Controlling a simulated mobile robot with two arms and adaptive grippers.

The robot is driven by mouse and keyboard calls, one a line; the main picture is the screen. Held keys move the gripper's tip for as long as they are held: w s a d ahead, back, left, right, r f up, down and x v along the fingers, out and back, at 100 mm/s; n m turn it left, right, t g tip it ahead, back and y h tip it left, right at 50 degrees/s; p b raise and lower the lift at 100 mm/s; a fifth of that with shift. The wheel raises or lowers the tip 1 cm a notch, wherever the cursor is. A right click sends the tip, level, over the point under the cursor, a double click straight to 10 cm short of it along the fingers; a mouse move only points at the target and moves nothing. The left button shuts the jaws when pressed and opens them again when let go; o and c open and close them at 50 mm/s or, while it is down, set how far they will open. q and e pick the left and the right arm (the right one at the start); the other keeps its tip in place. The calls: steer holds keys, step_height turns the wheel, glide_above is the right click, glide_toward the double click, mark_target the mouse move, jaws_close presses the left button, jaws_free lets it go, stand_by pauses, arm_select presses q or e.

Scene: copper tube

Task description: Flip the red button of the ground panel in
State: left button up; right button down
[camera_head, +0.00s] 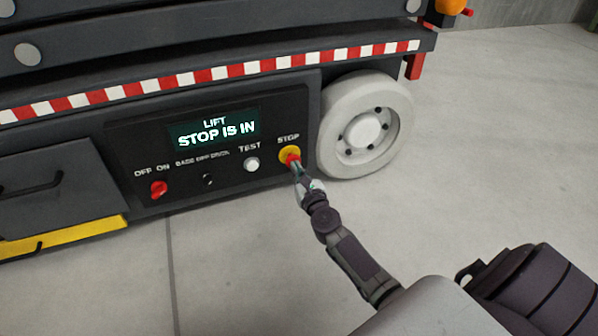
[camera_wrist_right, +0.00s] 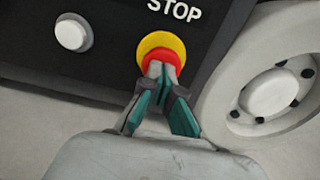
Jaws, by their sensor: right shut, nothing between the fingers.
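The ground panel (camera_head: 230,178) is a black face on the side of the lift, with a lit display (camera_head: 213,130) reading "LIFT STOP IS IN". The red stop button (camera_head: 291,157) sits on a yellow disc under the label STOP; it also shows in the right wrist view (camera_wrist_right: 160,57). My right gripper (camera_head: 296,165) is shut and empty, its fingertips at the front of the red button, covering its lower part. They look to be touching it, though the exact contact is hard to tell. My left gripper is not in view.
A red OFF/ON switch (camera_head: 158,189), a small black selector (camera_head: 208,179) and a white TEST button (camera_head: 251,164) are left of the stop button. A pale wheel (camera_head: 366,128) stands close on the right. The concrete floor (camera_head: 230,270) in front is clear.

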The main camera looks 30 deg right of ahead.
steer(key=shift+w+d+r, duration=0.15)
steer(key=shift+d+r, duration=0.05)
steer(key=shift+r, duration=0.15)
step_height(320, 180, up, 9)
steer(key=shift+a+r, duration=0.2)
stand_by(0.5)
